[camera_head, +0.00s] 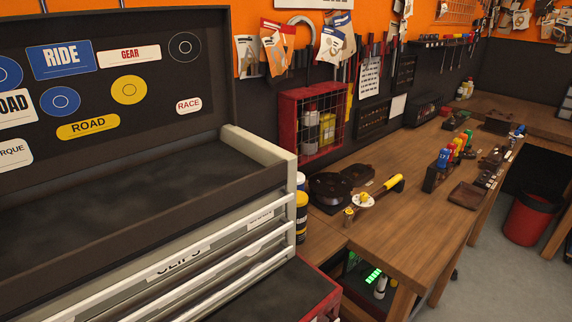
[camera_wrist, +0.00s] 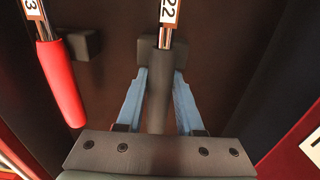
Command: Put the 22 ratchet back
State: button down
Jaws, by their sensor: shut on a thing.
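In the wrist view the 22 ratchet (camera_wrist: 160,100) has a dark grey handle, a shiny shaft and a white "22" label at the top edge. My gripper (camera_wrist: 158,76) has its two blue fingers on either side of the handle, shut on it. A dark holder block (camera_wrist: 144,50) shows behind the handle, against a dark panel; I cannot tell whether the ratchet touches the block. The head of the ratchet is out of frame. In the head view neither my gripper nor the ratchet shows.
A red-handled tool (camera_wrist: 60,85), its label ending in "3", hangs to the left beside another dark block (camera_wrist: 83,44). In the head view an open tool chest (camera_head: 110,200) stands at left. A wooden workbench (camera_head: 400,235) holds several tools, with a red bin (camera_head: 528,220) at right.

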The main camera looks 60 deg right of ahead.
jog(key=shift+c, duration=2.3)
grip_release()
notch_tip(320, 180, up, 13)
jog(key=shift+p, duration=0.3)
